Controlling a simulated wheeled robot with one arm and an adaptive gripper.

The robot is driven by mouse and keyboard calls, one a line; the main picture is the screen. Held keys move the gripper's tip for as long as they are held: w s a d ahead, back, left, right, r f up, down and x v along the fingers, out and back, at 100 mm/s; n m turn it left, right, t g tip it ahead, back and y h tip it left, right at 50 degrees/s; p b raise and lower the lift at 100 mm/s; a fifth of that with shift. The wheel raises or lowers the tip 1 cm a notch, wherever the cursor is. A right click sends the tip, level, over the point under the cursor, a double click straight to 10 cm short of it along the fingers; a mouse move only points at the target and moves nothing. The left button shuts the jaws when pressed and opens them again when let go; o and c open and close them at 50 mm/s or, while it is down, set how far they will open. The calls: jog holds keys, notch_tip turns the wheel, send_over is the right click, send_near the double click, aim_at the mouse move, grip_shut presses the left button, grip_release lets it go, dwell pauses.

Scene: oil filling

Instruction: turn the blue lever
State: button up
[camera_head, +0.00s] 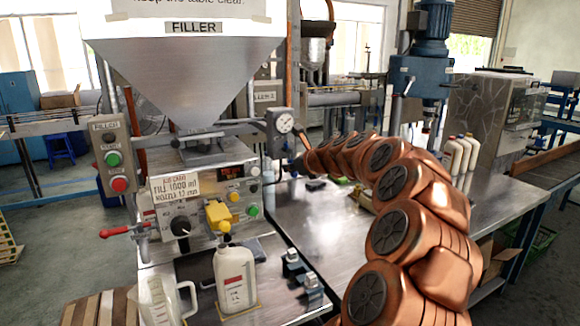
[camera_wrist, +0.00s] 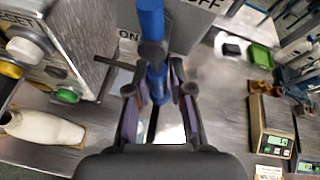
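The blue lever (camera_wrist: 157,82) shows in the wrist view, with a second blue part (camera_wrist: 150,20) above it past a dark joint. A plate marked ON and OFF (camera_wrist: 190,35) is behind it. My gripper (camera_wrist: 160,95) is open, one finger on each side of the blue lever, with gaps visible between; I cannot tell whether either finger touches it. In the head view my copper arm reaches to the right side of the filler machine (camera_head: 195,160), near a round gauge. The gripper and the lever are not clear there.
A white bottle (camera_head: 235,278) stands under the yellow nozzle (camera_head: 218,215), beside a clear jug (camera_head: 160,300). A red-handled lever (camera_head: 120,231) sticks out left. In the wrist view, a scale (camera_wrist: 272,125) and a green tray (camera_wrist: 262,58) are on the right. Bare steel table lies between.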

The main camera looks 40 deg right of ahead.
jog(key=o, duration=0.3)
jog(key=v, duration=1.2)
